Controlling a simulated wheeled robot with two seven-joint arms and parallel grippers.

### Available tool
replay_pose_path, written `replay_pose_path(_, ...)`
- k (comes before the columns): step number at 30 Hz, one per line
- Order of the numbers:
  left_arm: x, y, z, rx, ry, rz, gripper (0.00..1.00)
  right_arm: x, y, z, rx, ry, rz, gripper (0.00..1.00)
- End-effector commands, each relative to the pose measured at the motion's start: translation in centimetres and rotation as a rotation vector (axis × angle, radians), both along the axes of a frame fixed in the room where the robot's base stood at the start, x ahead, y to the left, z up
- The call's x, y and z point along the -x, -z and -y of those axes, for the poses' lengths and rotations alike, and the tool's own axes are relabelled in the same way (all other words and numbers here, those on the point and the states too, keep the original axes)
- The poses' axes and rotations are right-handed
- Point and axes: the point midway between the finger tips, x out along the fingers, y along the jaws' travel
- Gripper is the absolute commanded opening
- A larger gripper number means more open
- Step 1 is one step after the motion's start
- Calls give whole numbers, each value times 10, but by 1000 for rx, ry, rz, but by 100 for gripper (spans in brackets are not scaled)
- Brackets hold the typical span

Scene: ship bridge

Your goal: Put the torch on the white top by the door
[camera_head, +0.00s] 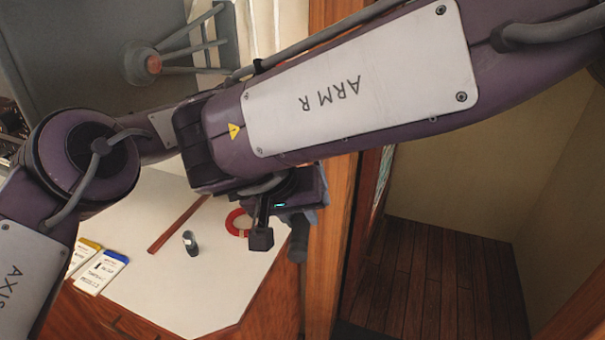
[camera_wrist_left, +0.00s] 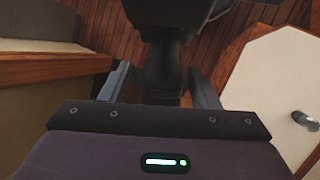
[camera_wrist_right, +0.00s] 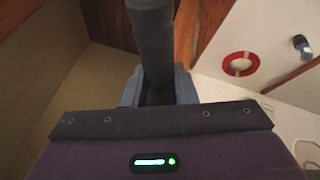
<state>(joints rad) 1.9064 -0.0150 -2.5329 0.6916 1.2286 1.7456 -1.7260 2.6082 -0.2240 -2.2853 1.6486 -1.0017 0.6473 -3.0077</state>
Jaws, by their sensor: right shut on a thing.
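The torch (camera_head: 299,238) is a dark cylinder, hanging near the right edge of the white top (camera_head: 205,300). It also shows in the right wrist view (camera_wrist_right: 152,45), between the fingers of my right gripper (camera_wrist_right: 157,88), which is shut on it. My right gripper (camera_head: 312,213) is partly covered by my arm in the head view. My left gripper (camera_wrist_left: 162,85) has its fingers apart, with gaps beside a dark cylindrical shape between them. I cannot tell whether that shape is the torch. I cannot make out the left gripper in the head view.
On the white top are a red ring (camera_head: 236,224), a small grey cylinder (camera_head: 190,243), a wooden strip (camera_head: 178,224), a blue-topped card (camera_head: 101,272) and a yellow-topped card (camera_head: 82,256). A wooden post (camera_head: 335,270) stands at its right. The top's front middle is clear.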

Motion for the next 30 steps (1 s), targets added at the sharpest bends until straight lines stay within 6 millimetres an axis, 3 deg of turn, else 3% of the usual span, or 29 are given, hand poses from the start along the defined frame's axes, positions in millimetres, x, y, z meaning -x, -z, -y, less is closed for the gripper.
replay_pose_path(2, 0, 0, 0, 0, 0, 0, 45, 0, 0, 0, 0, 1, 1, 0)
replay_pose_path(10, 0, -1, 1, 2, 0, 1, 10, 0, 0, -1, -1, -2, 1, 0)
replay_pose_path(11, 0, -1, 1, 3, 1, 1, 6, 0, 0, -1, -1, -2, 1, 28)
replay_pose_path(16, 0, -1, 1, 2, 0, 1, 5, 0, 0, -1, -1, -1, 0, 50)
replay_pose_path(25, 0, -1, 0, 1, 0, 1, 5, 0, -2, -1, 0, 0, 1, 51)
replay_pose_path(30, 0, -1, 0, 1, -1, 1, 5, 7, -20, -7, 0, -2, 5, 51)
